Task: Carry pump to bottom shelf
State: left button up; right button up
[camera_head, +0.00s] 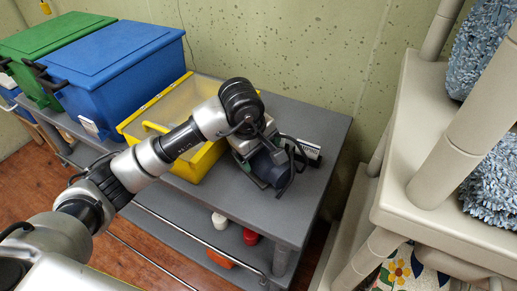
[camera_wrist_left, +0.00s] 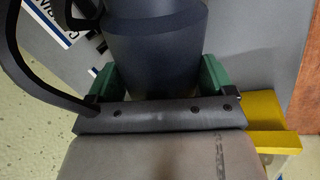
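In the left wrist view the pump's dark cylinder (camera_wrist_left: 155,60) fills the middle, close to the gripper. A dark curved piece shows at left in that view. My right gripper is not in view.
A yellow bin (camera_head: 211,152), a blue lidded bin (camera_head: 125,75) and a green one (camera_head: 52,38) stand along the cart. A small labelled box (camera_head: 308,151) is behind the pump. A beige shelf unit (camera_head: 440,205) stands at right, with blue shaggy items on it.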

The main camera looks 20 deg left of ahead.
pick_arm(q)
jog(key=shift+o, duration=1.3)
jog(key=shift+s, duration=0.1)
jog(key=shift+r, duration=0.15)
